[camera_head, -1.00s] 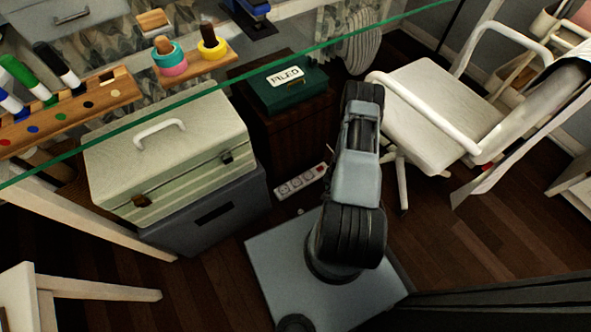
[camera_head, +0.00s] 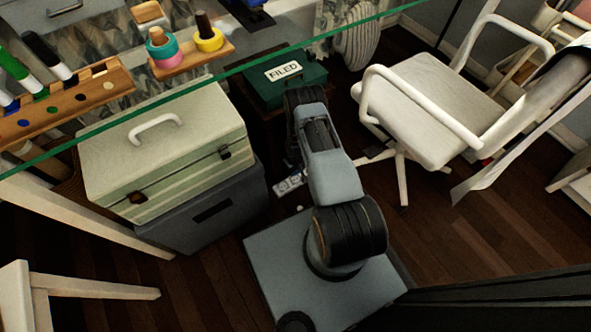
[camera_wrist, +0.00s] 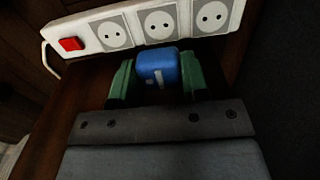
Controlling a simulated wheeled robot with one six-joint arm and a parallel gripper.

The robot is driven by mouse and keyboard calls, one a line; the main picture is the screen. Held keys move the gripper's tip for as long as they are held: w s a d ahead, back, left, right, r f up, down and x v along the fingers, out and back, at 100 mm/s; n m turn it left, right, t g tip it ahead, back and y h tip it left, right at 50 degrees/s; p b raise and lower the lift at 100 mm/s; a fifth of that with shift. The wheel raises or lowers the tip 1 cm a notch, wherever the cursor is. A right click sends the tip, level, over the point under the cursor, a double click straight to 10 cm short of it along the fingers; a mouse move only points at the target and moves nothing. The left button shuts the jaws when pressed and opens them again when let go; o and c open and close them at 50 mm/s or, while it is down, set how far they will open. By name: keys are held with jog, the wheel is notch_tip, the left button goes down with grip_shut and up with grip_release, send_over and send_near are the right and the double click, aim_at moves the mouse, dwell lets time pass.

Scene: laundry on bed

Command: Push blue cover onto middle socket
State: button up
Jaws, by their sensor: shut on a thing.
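The blue cover (camera_wrist: 158,66) is held between the two green fingers of my gripper (camera_wrist: 158,72) in the wrist view. A white power strip (camera_wrist: 75,60) lies just beyond, with three sockets in a row and a red switch at its left end. The middle socket (camera_wrist: 160,23) is almost straight ahead of the cover. The cover's upper edge appears close to the strip; I cannot tell whether they touch.
A dark cabinet with a green FILED box (camera_head: 285,82) stands behind my arm. A pale toolbox (camera_head: 165,150) on a grey bin (camera_head: 215,205) is at the left. A white chair (camera_head: 430,110) is at the right. A glass desk edge crosses above.

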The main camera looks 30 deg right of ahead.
aim_at(296, 179)
jog(key=shift+f, duration=0.15)
jog(key=shift+f+b, duration=2.05)
jog(key=shift+f, duration=0.7)
jog(key=shift+b, duration=0.5)
dwell(0.8)
jog(key=shift+f+b, duration=0.65)
jog(key=o, duration=0.9)
jog(key=shift+r, duration=0.1)
jog(key=shift+o, duration=0.2)
notch_tip(296, 179, up, 13)
jog(key=p, duration=0.6)
jog(key=shift+r+p, duration=0.3)
jog(key=shift+r, duration=0.1)
jog(key=shift+s, duration=0.2)
